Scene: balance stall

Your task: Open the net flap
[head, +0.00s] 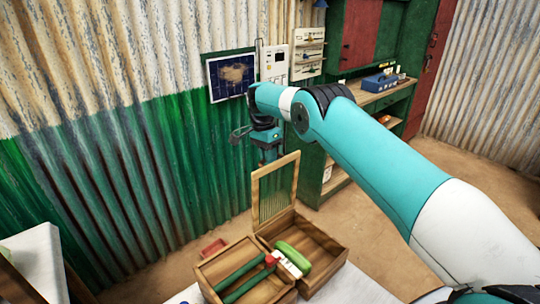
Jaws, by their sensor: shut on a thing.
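The net flap (274,188) is a light wooden frame with green netting or slats. It stands raised, close to upright, at the back of a two-part wooden box (325,250). The right compartment beneath it is uncovered. My gripper (270,158) is at the flap's top edge and shut on it. The fingertips are small and partly hidden, so the exact grip point is unclear.
A green rounded thing (293,258) lies in the right compartment. Green bars (240,280) lie across the left one, near a red-and-white piece (283,262). A small red tray (213,248) is behind the box. A green corrugated wall (150,190) stands at the left.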

